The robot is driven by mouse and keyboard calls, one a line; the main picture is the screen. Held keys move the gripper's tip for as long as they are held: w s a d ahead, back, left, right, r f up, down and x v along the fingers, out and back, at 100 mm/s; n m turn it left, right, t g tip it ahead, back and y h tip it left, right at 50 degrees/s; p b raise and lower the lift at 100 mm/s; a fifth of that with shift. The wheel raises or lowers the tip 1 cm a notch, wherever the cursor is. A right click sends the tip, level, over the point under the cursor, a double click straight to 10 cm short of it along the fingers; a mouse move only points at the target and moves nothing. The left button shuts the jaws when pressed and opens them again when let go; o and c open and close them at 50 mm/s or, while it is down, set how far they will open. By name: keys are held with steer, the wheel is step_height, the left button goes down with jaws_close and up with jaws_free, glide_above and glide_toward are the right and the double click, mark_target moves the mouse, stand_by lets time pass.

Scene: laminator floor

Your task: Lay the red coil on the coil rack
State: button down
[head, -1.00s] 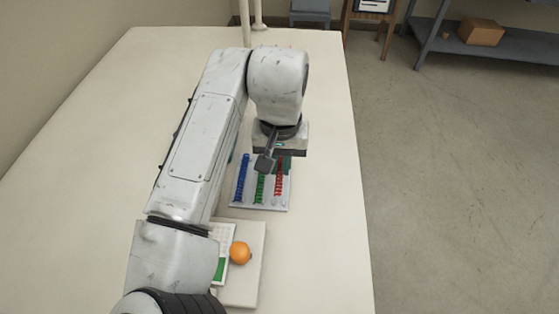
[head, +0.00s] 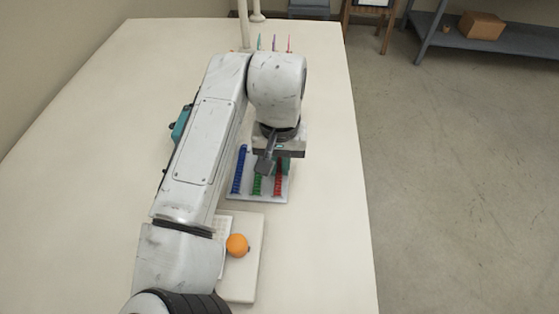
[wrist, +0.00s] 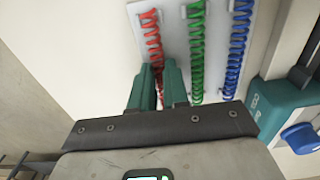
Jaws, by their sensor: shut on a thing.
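The coil rack (head: 248,184) is a pale flat tray on the table, with a blue coil (head: 239,170) at left, a green coil (head: 257,184) in the middle and the red coil (head: 278,187) at right. My gripper (head: 284,166) is over the rack's right side, its teal fingers partly hidden by my wrist. In the wrist view my gripper (wrist: 157,75) is shut on the red coil (wrist: 151,35), which runs between the fingers, roughly parallel to the green coil. The rack (wrist: 174,32) shows behind it. Whether the red coil touches the rack is unclear.
An orange fruit (head: 237,245) sits on a cream board (head: 252,272) in front of the rack. A teal device (head: 180,123) stands left, partly behind my arm; its blue knob (wrist: 301,138) shows in the wrist view. Thin coloured objects (head: 274,43) stand at the back.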

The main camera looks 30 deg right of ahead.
steer(key=c, duration=1)
jaws_free()
steer(key=shift+c, duration=0.2)
